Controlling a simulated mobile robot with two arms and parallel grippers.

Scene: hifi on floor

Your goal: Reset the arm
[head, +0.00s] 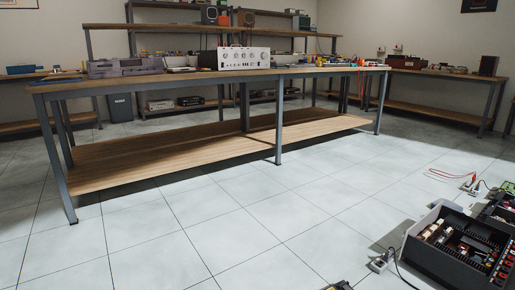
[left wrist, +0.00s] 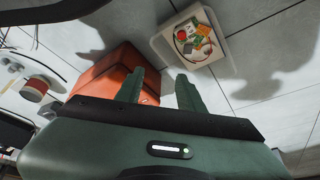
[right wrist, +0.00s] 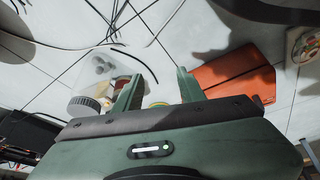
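My left gripper (left wrist: 160,75) shows in the left wrist view with its two green fingers apart. Nothing is held between them. An orange box (left wrist: 112,72) lies below and behind the left finger in that view. My right gripper (right wrist: 159,73) shows in the right wrist view, also with fingers apart. I see nothing clamped between its tips. A clear container with small parts (right wrist: 106,68) is below and beyond its left finger. The orange box shows right of the fingers there (right wrist: 235,76). Neither arm can be made out in the head view.
A long workbench (head: 150,80) carrying a white instrument (head: 243,58) stands across the tiled floor. An opened black hi-fi unit (head: 462,246) lies on the floor at the lower right. A tray of small parts (left wrist: 190,38) and loose cables lie near the grippers. The middle floor is clear.

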